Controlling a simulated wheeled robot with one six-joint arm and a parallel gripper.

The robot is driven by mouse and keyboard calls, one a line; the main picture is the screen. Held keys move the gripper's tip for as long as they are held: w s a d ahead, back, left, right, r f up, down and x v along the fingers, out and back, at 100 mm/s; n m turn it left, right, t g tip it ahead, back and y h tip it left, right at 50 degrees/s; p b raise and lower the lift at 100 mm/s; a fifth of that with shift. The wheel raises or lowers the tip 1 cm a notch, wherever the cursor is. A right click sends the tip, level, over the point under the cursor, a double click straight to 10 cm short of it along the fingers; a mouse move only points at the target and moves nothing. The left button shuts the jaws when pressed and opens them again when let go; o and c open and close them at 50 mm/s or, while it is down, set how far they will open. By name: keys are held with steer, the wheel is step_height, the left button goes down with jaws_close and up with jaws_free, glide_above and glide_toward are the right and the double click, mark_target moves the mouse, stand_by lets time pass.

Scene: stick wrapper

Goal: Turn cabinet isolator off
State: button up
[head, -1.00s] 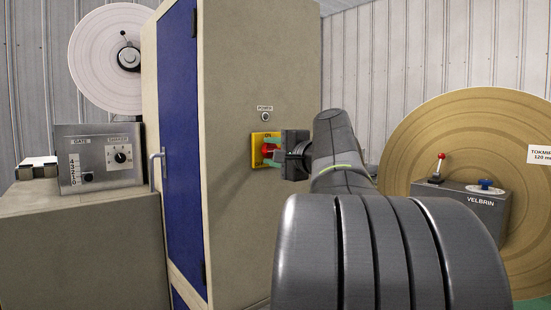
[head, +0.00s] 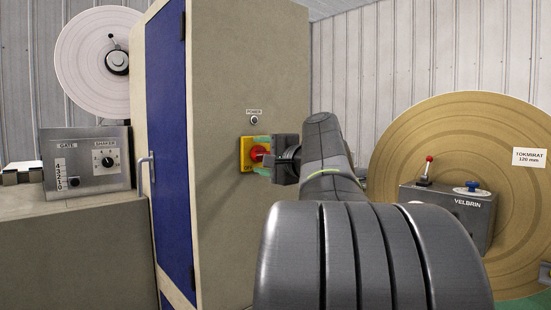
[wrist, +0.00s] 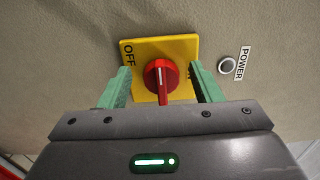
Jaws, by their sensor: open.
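The cabinet isolator is a red rotary knob (wrist: 160,76) on a yellow plate (wrist: 180,47), on the cabinet's beige side. In the wrist view, "OFF" shows at the plate's upper left; the other label is mostly hidden by the right finger. The knob's white mark points up the picture, between the two labels. My gripper (wrist: 162,88) is open, its green fingers on either side of the knob with visible gaps. In the head view, the knob (head: 257,153) and yellow plate (head: 242,160) are partly covered by my gripper (head: 264,157).
A lamp (head: 254,120) labelled "POWER" sits above the plate. The cabinet (head: 225,230) has a blue door. At left is a grey control box (head: 85,165) with dials; at right, a "VELBRIN" box (head: 447,212) stands before a large brown roll (head: 430,135).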

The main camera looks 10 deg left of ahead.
steer(key=v, duration=1.3)
steer(key=shift+s+d+b, duration=0.2)
steer(key=shift+b, duration=0.2)
steer(key=p+x, duration=0.1)
steer(key=x, duration=1.3)
steer(key=shift+d, duration=0.1)
